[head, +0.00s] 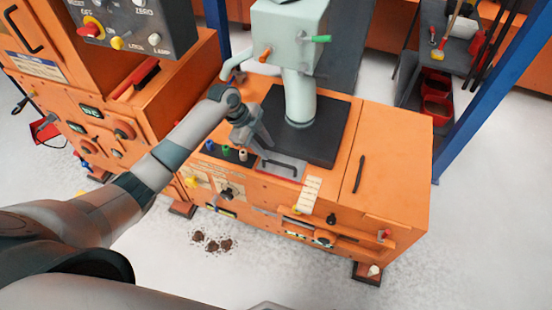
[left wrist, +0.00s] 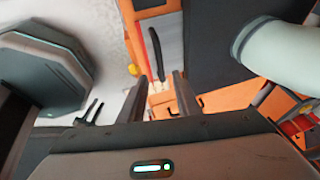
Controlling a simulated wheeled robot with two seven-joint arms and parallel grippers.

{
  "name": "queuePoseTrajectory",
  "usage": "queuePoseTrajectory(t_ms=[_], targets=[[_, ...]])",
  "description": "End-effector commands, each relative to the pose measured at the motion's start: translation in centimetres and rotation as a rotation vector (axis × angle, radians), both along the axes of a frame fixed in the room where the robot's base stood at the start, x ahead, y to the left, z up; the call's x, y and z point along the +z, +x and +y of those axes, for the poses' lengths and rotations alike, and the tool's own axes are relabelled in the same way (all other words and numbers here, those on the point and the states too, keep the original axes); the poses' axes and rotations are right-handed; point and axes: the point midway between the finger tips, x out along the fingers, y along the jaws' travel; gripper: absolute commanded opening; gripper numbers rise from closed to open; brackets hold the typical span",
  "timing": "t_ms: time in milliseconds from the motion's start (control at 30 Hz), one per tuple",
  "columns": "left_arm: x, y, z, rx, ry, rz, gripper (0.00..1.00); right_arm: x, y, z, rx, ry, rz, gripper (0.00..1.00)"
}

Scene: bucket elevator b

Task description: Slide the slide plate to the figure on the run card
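No plate or card can be named for certain as the slide plate or the run card. In the head view, a grey plate with a red edge (head: 278,168) lies at the front of the orange machine's top. A cream strip with small marks (head: 310,188) hangs over the front edge to its right. A rail with a dark knob and pale scale (head: 322,238) runs along the lower front. Figures are too small to read. My left gripper (head: 265,143) points down just behind the grey plate; its fingers (left wrist: 162,85) stand apart and empty in the left wrist view. My right gripper is not in view.
A pale green column (head: 300,95) rises from a black pad (head: 325,145) close to the right of my left gripper. Small coloured knobs (head: 226,150) stand left of the plate. A control panel (head: 135,25) hangs at the upper left. Brown clumps (head: 212,242) lie on the floor.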

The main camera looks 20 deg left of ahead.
Motion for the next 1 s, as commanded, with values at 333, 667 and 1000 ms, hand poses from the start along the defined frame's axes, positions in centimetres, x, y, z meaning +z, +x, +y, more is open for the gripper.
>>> queuePoseTrajectory(t_ms=[333, 667, 1000], targets=[[-5.4, 0.9, -2.4, 0.0, -0.001, 0.002, 0.3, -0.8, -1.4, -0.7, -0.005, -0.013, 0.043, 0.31], [-7.6, 1.4, -3.3, 0.0, 0.0, 0.0, 0.3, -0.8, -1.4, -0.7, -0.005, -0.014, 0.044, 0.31], [-7.6, 1.4, -3.3, 0.0, 0.0, 0.0, 0.18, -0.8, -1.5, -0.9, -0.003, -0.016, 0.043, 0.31]])
